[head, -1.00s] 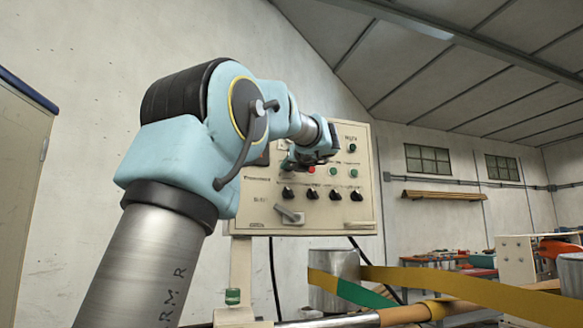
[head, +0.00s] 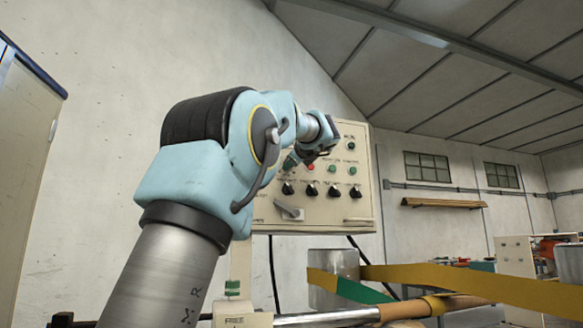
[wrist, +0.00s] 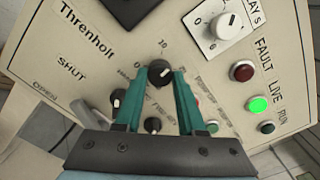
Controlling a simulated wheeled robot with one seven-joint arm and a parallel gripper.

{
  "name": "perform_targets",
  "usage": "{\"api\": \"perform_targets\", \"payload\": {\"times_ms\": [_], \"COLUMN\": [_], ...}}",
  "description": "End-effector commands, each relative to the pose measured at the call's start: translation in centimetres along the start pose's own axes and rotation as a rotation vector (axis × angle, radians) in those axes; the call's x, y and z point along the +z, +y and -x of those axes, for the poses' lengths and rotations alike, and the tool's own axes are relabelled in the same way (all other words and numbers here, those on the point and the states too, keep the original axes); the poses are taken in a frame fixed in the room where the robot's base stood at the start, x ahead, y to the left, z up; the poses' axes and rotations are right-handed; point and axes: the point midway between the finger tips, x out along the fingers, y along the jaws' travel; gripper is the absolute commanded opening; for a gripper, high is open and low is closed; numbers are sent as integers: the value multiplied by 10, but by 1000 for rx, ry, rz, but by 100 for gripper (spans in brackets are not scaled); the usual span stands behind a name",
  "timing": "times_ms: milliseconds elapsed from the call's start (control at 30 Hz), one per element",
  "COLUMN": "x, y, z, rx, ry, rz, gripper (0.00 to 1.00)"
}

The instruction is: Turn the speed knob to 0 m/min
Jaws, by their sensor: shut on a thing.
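A dark round knob with a white pointer mark (wrist: 160,72) sits on the cream control panel (wrist: 85,75), in the upper middle of the wrist view.
Several black knobs (head: 335,191) form a row below my gripper. In the wrist view, a white selector (wrist: 229,26), a red lamp (wrist: 242,71) and a lit green lamp (wrist: 258,105) are at the right. A grey lever (head: 289,210) sits low on the panel.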

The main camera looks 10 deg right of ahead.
Motion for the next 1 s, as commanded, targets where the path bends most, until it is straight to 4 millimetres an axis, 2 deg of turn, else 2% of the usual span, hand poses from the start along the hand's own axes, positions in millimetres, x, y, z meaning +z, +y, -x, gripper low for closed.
{"api": "perform_targets", "payload": {"times_ms": [1000], "x": [0], "y": [0], "z": [0], "rx": [0], "ry": [-2], "rz": [964], "gripper": [0]}}
